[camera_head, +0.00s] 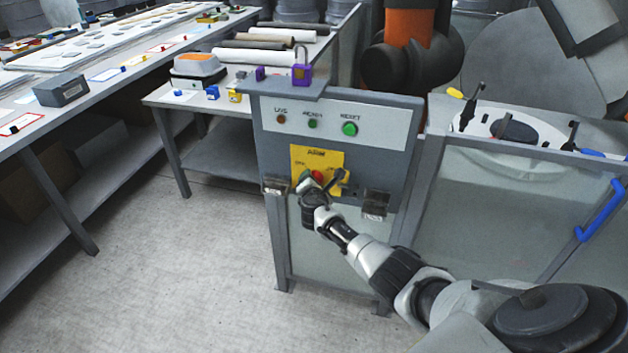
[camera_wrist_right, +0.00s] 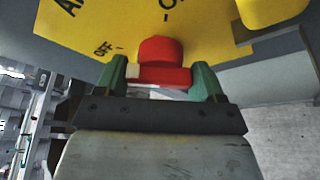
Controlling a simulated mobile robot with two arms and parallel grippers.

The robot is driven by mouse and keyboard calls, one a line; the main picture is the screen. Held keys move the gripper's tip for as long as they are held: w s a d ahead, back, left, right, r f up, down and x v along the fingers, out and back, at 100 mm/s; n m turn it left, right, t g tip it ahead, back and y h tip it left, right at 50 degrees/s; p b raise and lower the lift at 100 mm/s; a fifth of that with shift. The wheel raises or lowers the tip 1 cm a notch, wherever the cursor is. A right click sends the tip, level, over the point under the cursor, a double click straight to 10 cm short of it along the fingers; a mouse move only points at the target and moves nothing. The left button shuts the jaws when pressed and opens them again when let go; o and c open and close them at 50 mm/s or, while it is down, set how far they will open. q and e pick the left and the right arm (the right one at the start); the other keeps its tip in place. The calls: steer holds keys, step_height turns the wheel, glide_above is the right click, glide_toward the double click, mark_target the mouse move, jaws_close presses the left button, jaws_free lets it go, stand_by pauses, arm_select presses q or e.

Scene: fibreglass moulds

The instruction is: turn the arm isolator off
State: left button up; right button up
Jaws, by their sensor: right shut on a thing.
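The arm isolator is a yellow plate (camera_head: 316,157) on the front of a grey control panel, with a red rotary knob (camera_head: 317,175). In the right wrist view the red knob (camera_wrist_right: 160,52) has a bar-shaped handle with a white mark at its left end. OFF lettering (camera_wrist_right: 103,48) is up and left of that mark, and ON lettering is at the top edge. My right gripper (camera_wrist_right: 160,78) is shut on the knob, its green fingers at either end of the handle. In the head view my right gripper (camera_head: 308,182) partly covers the plate. My left gripper is out of view.
Two lamps and a green reset button (camera_head: 349,129) sit above the isolator. A purple padlock (camera_head: 301,70) stands on the panel's top ledge. Grey brackets (camera_head: 375,205) stick out low on the panel. Benches stand at left; the floor (camera_head: 190,270) between is clear.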

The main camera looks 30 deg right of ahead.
steer(key=shift+f, duration=0.1)
stand_by(0.4)
steer(key=o, duration=0.9)
steer(key=p+v, duration=0.3)
steer(key=v, duration=0.8)
steer(key=shift+w, duration=0.1)
